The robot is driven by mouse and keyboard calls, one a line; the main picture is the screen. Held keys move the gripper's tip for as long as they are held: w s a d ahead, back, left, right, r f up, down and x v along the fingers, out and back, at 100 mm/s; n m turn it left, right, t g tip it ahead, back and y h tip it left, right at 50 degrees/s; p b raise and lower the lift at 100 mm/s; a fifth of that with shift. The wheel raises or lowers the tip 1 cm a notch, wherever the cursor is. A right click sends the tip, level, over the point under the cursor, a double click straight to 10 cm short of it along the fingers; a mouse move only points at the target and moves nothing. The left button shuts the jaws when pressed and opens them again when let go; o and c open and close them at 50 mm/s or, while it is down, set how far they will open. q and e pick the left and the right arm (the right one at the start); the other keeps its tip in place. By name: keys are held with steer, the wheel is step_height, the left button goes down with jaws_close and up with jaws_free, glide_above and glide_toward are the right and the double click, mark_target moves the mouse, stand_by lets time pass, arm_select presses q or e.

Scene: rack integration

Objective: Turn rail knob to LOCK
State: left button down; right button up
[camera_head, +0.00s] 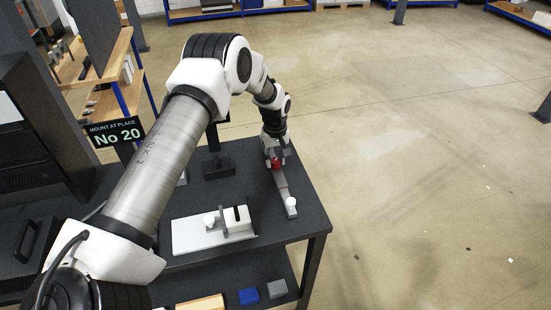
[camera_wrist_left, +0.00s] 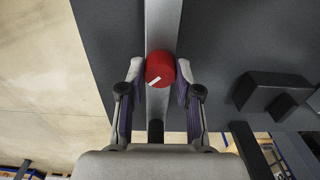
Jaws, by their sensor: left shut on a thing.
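The red rail knob (camera_wrist_left: 161,69) has a white pointer mark slanting across it in the left wrist view. It sits on a narrow grey rail (camera_wrist_left: 158,20) fixed on the dark table. My left gripper (camera_wrist_left: 159,78) is shut on the knob, one finger on each side. In the head view my left gripper (camera_head: 276,158) is at the far end of the rail (camera_head: 286,192), and only a bit of the red knob (camera_head: 276,163) shows. I cannot read any LOCK label. My right gripper is not in view.
A light plate with a block and white knob (camera_head: 212,231) lies left of the rail on the dark table (camera_head: 280,232). A dark stand (camera_head: 218,167) is behind it. A blue block (camera_head: 249,296) is on the lower shelf. Open floor lies to the right.

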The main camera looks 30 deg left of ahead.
mark_target(274, 159)
arm_select(q)
steer(key=shift+s+f, duration=0.1)
steer(key=shift+f, duration=0.05)
steer(key=c, duration=0.8)
jaws_free()
steer(key=shift+a, duration=0.1)
steer(key=shift+w+a+f, duration=0.15)
steer(key=shift+w+a, duration=0.05)
step_height(274, 159, up, 12)
steer(key=shift+w, duration=0.1)
